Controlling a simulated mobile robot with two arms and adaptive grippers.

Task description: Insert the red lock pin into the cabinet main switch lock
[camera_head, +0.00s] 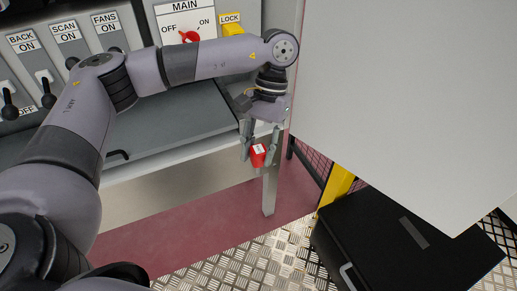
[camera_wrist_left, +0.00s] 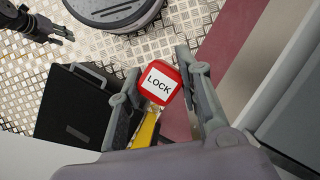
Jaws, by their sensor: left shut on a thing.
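The red lock pin (camera_head: 258,155) is held between the fingers of my left gripper (camera_head: 259,160), below the cabinet's front ledge. In the left wrist view its red end (camera_wrist_left: 160,82) bears a white LOCK label and sits between both fingers. The yellow lock (camera_head: 232,29) is on the cabinet panel under a LOCK label, up and left of the gripper. The red main switch (camera_head: 189,37) is left of it, between OFF and ON. My arm passes just below both. My right gripper (camera_wrist_left: 62,36) shows small at the upper left of the left wrist view; its opening is unclear.
A row of levers (camera_head: 46,88) labelled BACK, SCAN and FANS is left on the panel. A large pale panel (camera_head: 410,90) stands close on the right of the gripper. A black case (camera_head: 400,245) lies on the metal floor (camera_head: 255,250). A grey ledge (camera_head: 180,128) juts below the switches.

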